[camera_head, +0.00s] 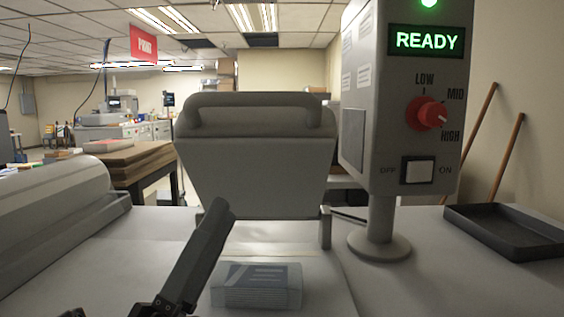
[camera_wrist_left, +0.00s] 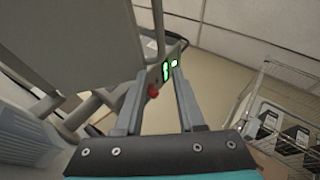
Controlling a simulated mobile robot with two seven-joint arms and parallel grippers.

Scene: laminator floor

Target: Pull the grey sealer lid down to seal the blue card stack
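The grey sealer lid (camera_head: 255,165) stands raised in the middle of the head view, with a bar handle (camera_head: 255,100) along its top edge. The blue card stack (camera_head: 255,287) lies flat on the bench below and in front of the lid. My left gripper (camera_head: 200,250) reaches up from the bottom, left of the stack and just below the lid's lower left, without a visible hold on the lid. In the left wrist view my left gripper (camera_wrist_left: 158,75) has its two fingers apart, with nothing between them. My right gripper is not in view.
A control box (camera_head: 405,95) with a lit READY sign and red knob (camera_head: 427,114) stands on a post right of the lid. A black tray (camera_head: 508,232) sits at the right. A grey roller (camera_head: 50,210) lies at the left. Bench around the stack is clear.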

